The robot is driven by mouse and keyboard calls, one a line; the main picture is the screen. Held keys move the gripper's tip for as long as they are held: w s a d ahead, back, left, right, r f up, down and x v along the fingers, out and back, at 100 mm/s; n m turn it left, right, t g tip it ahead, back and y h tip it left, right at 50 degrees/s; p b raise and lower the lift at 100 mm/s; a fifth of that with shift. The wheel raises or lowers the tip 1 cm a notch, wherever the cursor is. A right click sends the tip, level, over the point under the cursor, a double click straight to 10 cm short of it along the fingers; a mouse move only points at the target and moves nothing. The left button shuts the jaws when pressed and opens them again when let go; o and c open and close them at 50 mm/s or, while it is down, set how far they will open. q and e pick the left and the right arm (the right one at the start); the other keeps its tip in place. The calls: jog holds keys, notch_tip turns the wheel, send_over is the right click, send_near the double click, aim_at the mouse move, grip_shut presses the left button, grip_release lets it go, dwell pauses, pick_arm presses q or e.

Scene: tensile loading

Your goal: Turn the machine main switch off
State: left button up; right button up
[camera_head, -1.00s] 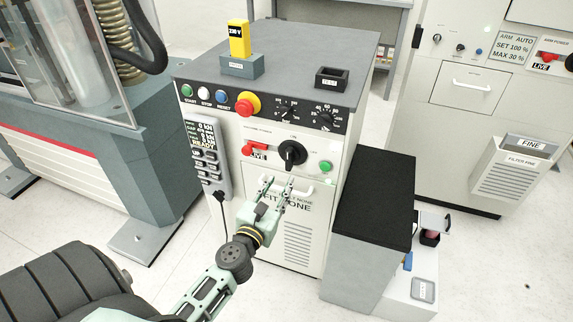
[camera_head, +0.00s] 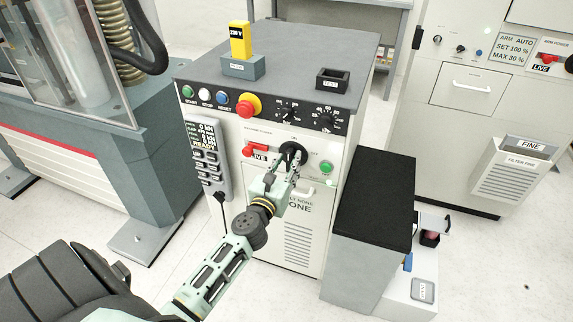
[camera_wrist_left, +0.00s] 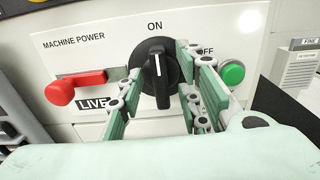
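The machine's main switch is a black rotary knob (camera_head: 291,151) on the white front panel, below the dial strip. In the left wrist view, the knob (camera_wrist_left: 157,72) has its white line pointing up at ON; the OFF label (camera_wrist_left: 205,50) is at its upper right, partly covered by a finger. My left gripper (camera_head: 288,162) is at the knob. In the wrist view, its fingers (camera_wrist_left: 160,68) are apart, one on each side of the knob. I cannot tell whether they touch it. My right gripper is not in view.
Left of the knob is a red lever (camera_wrist_left: 75,86) beside a LIVE label (camera_wrist_left: 93,103); right of it is a green button (camera_wrist_left: 232,72). A red emergency button (camera_head: 247,105) is above. A keypad unit (camera_head: 205,158) hangs on the panel's left. A black-topped block (camera_head: 375,200) stands at right.

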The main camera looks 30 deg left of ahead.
pick_arm(q)
grip_shut()
